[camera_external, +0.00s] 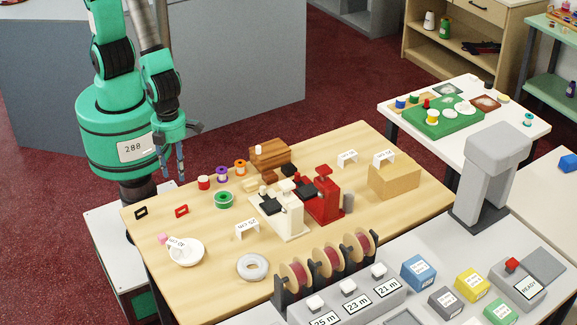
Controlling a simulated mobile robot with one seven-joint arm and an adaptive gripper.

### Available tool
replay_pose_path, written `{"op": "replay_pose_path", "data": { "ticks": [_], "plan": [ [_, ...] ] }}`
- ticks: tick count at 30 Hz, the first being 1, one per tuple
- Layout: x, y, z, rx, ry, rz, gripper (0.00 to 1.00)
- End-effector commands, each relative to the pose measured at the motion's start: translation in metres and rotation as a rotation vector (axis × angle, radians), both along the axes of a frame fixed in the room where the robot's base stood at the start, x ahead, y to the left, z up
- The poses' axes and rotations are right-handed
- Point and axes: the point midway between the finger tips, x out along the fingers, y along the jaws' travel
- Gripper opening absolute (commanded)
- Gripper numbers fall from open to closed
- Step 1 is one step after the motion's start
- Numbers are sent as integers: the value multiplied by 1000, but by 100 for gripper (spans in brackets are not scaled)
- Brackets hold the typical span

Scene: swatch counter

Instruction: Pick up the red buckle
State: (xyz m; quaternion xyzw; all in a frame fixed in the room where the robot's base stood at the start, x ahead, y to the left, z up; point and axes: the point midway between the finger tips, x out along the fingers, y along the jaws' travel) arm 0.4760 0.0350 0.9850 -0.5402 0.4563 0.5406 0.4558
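The red buckle (181,211) lies flat on the wooden table (205,275) near its left edge, a small rectangular frame with an opening. My gripper (182,176) hangs above the table's back-left edge, fingers pointing down, higher than the red buckle and apart from it. It appears empty. The fingers are small and seen partly edge-on, so I cannot tell how far apart they are.
A black buckle (141,212) lies left of the red one. Red (204,182), purple and orange spools and a green roll (223,200) stand to the right. A white dish (186,252) is in front. White and red machines stand mid-table.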

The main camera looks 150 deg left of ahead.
Motion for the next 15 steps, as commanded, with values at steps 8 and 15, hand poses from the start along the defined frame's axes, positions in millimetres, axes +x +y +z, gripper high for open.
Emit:
{"op": "replay_pose_path", "data": {
  "ticks": [8, 15],
  "plan": [
    [0, 0, -3, 0, 0, 2, 38],
    [-1, 0, -27, 0, 2, 2, 38]
  ]
}}
